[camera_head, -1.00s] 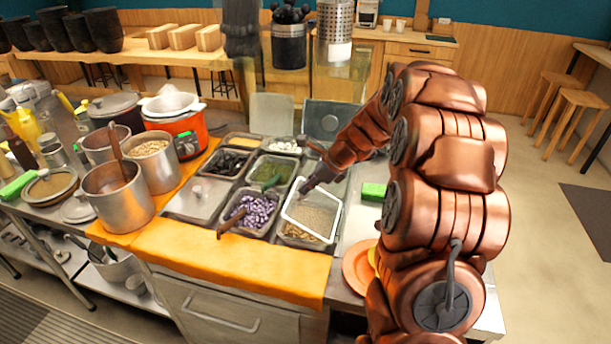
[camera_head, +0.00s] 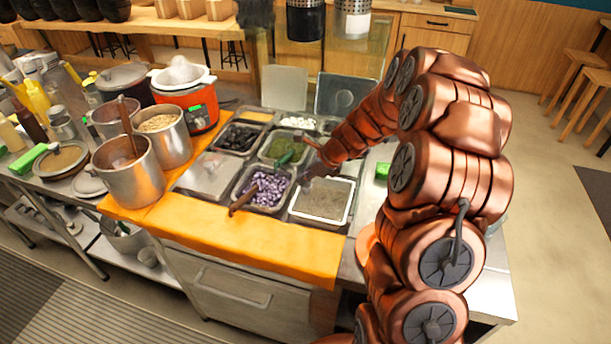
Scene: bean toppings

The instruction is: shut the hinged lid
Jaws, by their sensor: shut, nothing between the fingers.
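A white-rimmed, see-through panel, which looks like the hinged lid (camera_head: 350,203), lies about flat over the front right pan in the counter. Brownish contents show dimly through it. Its hinge cannot be made out. My gripper (camera_head: 306,174) is at the back left corner of this white rim, low over the pans, fingers together and nothing visible held. I cannot tell whether it touches the rim. Two more upright panels, a light one (camera_head: 284,87) and a dark grey one (camera_head: 346,94), stand behind the pans.
Left of the lid is a pan of purple diced topping (camera_head: 266,188) with a brown-handled utensil. Behind it are a green topping (camera_head: 280,148) and a dark one (camera_head: 236,138). Steel pots (camera_head: 130,172) and an orange cooker (camera_head: 200,110) stand left. An orange cloth (camera_head: 250,242) covers the front edge.

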